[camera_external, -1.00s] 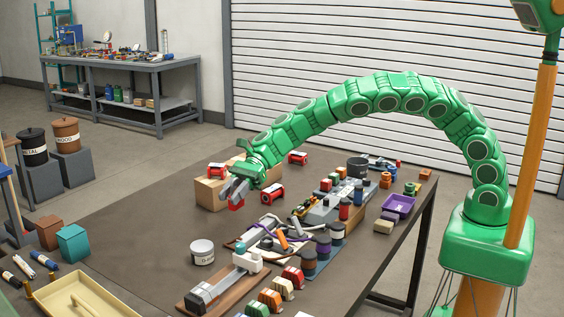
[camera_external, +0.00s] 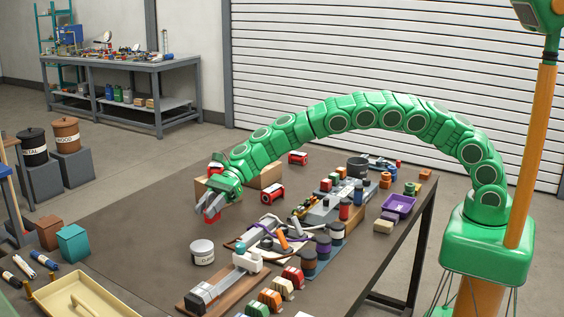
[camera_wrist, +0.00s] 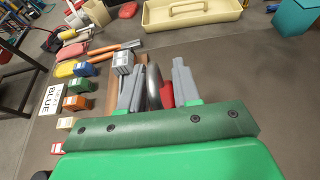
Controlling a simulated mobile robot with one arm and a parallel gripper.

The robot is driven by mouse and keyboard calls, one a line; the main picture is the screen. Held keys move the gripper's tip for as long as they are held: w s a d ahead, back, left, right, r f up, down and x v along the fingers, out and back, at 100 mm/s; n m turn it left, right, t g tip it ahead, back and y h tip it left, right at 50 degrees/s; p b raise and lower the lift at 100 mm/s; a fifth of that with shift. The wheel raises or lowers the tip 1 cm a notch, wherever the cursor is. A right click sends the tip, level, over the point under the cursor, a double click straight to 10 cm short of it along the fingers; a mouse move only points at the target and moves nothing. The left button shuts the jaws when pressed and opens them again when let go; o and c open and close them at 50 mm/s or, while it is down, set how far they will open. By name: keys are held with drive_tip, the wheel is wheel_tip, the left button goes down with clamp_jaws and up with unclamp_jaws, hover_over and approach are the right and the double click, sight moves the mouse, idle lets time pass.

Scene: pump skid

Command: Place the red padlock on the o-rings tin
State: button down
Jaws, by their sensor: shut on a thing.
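The red padlock (camera_external: 211,217) is in my gripper (camera_external: 212,207), held above the table behind the o-rings tin. In the wrist view its red body (camera_wrist: 166,93) and grey shackle (camera_wrist: 153,86) show between the two grey fingers of my gripper (camera_wrist: 154,76), which is shut on it. The o-rings tin (camera_external: 202,252) is a white round tin with a dark label, standing upright on the table in front of and below my gripper. Nothing visible lies on its lid. I cannot make out the tin in the wrist view.
A long grey device on a brown board (camera_external: 208,294) lies just in front of the tin. Tools and coloured blocks fill the table's right side. A cardboard box (camera_external: 266,176) stands behind my gripper. The table left of the tin is clear. A cream tray (camera_external: 88,300) is at front left.

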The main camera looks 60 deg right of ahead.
drive_tip(key=shift+w+a+f, duration=0.4)
drive_tip(key=shift+w+f, duration=0.1)
drive_tip(key=shift+f, duration=0.3)
drive_tip(key=shift+w+a+f, duration=0.4)
drive_tip(key=shift+w+f, duration=0.1)
drive_tip(key=shift+f, duration=0.3)
drive_tip(key=shift+w+a+f, duration=0.4)
drive_tip(key=shift+w+f, duration=0.1)
drive_tip(key=shift+f, duration=1.8)
drive_tip(key=shift+w+f, duration=0.1)
drive_tip(key=c, duration=0.8)
unclamp_jaws()
drive_tip(key=shift+d+r, duration=0.3)
drive_tip(key=shift+d, duration=0.25)
drive_tip(key=v, duration=1)
drive_tip(key=shift+d+r, duration=0.2)
drive_tip(key=shift+d, duration=0.15)
